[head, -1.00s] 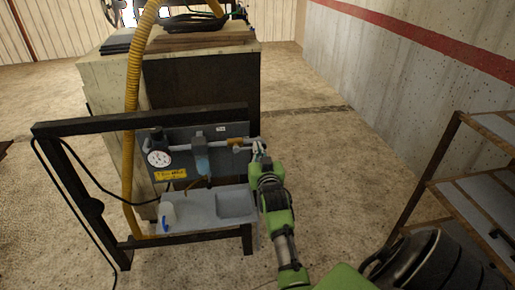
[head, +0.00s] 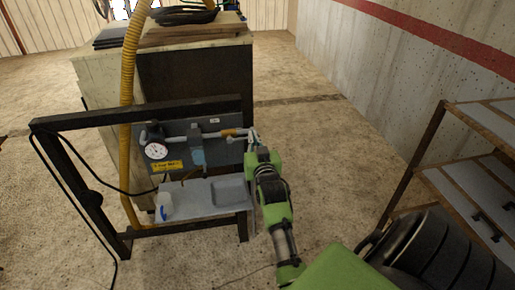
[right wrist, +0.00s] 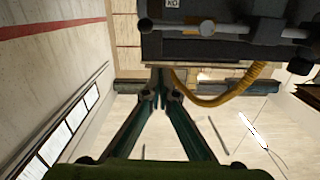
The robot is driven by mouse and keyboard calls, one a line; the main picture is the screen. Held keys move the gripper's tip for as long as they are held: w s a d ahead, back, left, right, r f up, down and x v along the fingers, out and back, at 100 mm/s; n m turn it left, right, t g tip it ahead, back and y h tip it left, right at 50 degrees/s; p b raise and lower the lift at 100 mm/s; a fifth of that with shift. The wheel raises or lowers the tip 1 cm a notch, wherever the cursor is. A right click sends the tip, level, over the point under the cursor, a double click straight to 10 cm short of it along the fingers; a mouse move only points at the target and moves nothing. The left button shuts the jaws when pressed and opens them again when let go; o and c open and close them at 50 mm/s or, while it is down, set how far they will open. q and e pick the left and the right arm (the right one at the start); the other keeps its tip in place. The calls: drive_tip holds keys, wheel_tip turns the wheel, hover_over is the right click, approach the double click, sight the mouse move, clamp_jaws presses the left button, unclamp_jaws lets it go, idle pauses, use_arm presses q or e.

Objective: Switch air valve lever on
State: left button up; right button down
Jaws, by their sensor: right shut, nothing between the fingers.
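The air valve panel is a grey board (head: 222,153) on a dark frame, with a metal pipe along its upper part. A yellow-orange lever (head: 233,133) lies along the pipe near its right end. In the right wrist view the orange part (right wrist: 207,27) shows on the pipe at the top. My right gripper (head: 253,132) is just right of the lever at the panel's right edge. In the right wrist view its fingers (right wrist: 161,92) converge to a shut, empty tip, below the pipe in the picture. I cannot tell if it touches the panel. My left gripper is out of view.
A round gauge (head: 156,149) and a blue filter bowl (head: 197,157) are on the panel. A grey tray (head: 208,196) below holds a white bottle (head: 165,206). A yellow hose (head: 129,80) hangs at left.

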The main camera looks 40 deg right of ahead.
drive_tip(key=b+v, duration=0.1)
drive_tip(key=v, duration=0.4)
drive_tip(key=shift+s+a+f, duration=0.1)
drive_tip(key=shift+s+a, duration=0.05)
drive_tip(key=shift+s, duration=0.1)
idle(0.3)
